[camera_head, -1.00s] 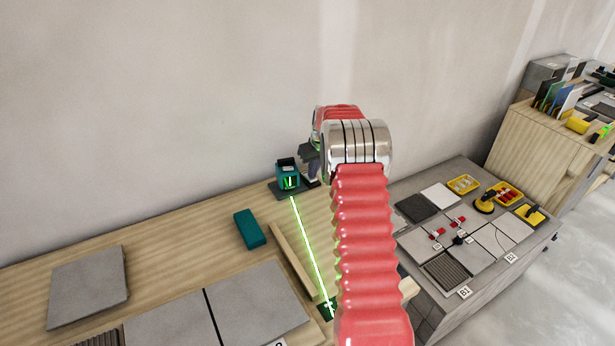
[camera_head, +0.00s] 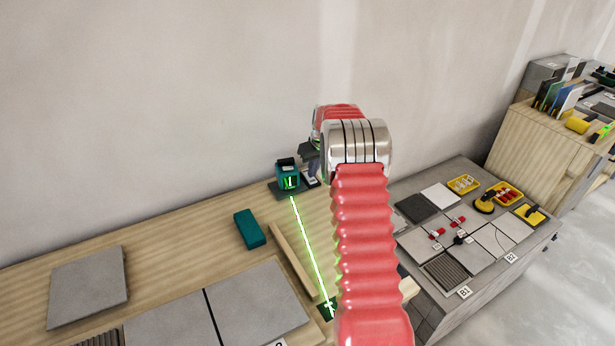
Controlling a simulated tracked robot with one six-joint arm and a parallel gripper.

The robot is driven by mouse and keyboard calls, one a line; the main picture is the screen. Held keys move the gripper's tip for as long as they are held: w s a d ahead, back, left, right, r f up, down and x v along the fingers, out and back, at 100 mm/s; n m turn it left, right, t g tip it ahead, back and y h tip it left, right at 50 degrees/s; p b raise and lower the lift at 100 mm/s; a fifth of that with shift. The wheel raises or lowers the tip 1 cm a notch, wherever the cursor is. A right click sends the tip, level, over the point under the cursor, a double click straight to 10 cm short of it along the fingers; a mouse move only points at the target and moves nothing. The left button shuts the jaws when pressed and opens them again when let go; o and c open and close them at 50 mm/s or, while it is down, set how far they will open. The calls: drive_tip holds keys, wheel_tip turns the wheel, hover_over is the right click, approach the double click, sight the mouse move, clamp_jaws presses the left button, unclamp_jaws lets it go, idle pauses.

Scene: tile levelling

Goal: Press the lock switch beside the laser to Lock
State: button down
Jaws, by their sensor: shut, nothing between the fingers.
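The teal laser (camera_head: 287,174) stands on a dark base on the wooden bench, near the wall. It casts a bright green line along the bench towards me. Just right of it is a small dark plate with a pale part, which looks like the lock switch (camera_head: 310,181). It is too small to tell its setting. My gripper (camera_head: 308,158) is a dark shape at the end of my red arm, shut and empty, just above the switch and apparently clear of it. My wrist hides part of the gripper.
A teal block (camera_head: 249,228) and a wooden strip (camera_head: 293,261) lie left of the green line. Grey tiles (camera_head: 257,300) lie at the front of the bench. A tile-covered stand (camera_head: 460,262) with yellow trays is at right. The wall rises close behind the laser.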

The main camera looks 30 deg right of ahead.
sight(313, 181)
wheel_tip(313, 181, up, 6)
idle(1.0)
